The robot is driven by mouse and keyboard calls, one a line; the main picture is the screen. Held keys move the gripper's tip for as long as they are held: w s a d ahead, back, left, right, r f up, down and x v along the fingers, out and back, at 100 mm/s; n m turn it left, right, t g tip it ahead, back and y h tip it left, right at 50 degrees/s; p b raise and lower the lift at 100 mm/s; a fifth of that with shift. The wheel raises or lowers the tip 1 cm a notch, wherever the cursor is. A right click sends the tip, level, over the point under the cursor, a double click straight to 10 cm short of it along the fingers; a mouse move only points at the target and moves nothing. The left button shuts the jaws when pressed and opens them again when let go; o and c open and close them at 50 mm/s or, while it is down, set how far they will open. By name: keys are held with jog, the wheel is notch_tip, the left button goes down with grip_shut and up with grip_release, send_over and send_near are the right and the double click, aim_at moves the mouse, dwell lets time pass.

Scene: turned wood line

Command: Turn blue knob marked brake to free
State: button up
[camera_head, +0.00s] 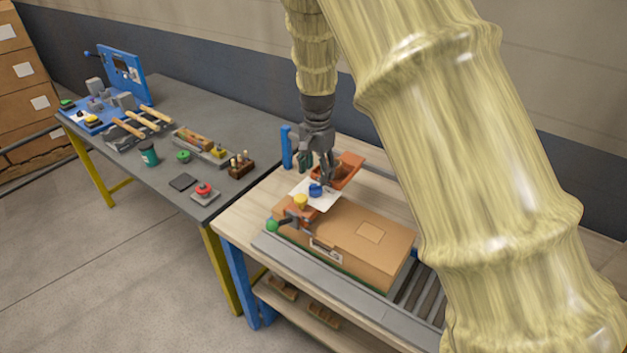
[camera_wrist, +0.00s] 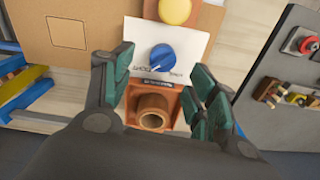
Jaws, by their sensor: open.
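The blue knob (camera_wrist: 162,57) sits on a white marked plate (camera_wrist: 188,42) in the wrist view. Its lettering is too small to read surely. The knob also shows in the head view (camera_head: 316,190), just below my gripper (camera_head: 321,178). In the wrist view my gripper (camera_wrist: 161,82) is open, with green-padded fingers on either side below the knob. The knob lies ahead of the fingertips, and I see no contact. How far the fingertips are above the plate is hard to tell.
A yellow button (camera_head: 300,201) stands beside the plate. An orange holder (camera_head: 347,171) with a round socket lies behind it. A cardboard box (camera_head: 365,240) lies on the conveyor bench. The grey table (camera_head: 225,120) at left holds tools and a red button (camera_head: 204,188).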

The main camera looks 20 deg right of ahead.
aim_at(316, 185)
jog(key=shift+s+f+p, duration=0.45)
jog(key=shift+s+f, duration=0.15)
jog(key=shift+s, duration=0.1)
jog(key=w+f, duration=0.1)
jog(key=w+f+p, duration=0.1)
jog(key=f, duration=0.1)
jog(key=w+f, duration=0.1)
jog(key=f, duration=0.1)
jog(key=shift+w+f, duration=0.15)
jog(key=shift+f, duration=0.05)
jog(key=shift+s, duration=0.4)
jog(key=shift+s+r, duration=0.3)
jog(key=shift+s, duration=0.35)
jog(key=shift+w+f, duration=0.6)
jog(key=shift+w, duration=0.1)
jog(key=c, duration=0.9)
jog(key=shift+s+d+r, duration=0.1)
jog(key=shift+s+r, duration=0.05)
jog(key=shift+r, duration=0.05)
jog(key=shift+c, duration=0.7)
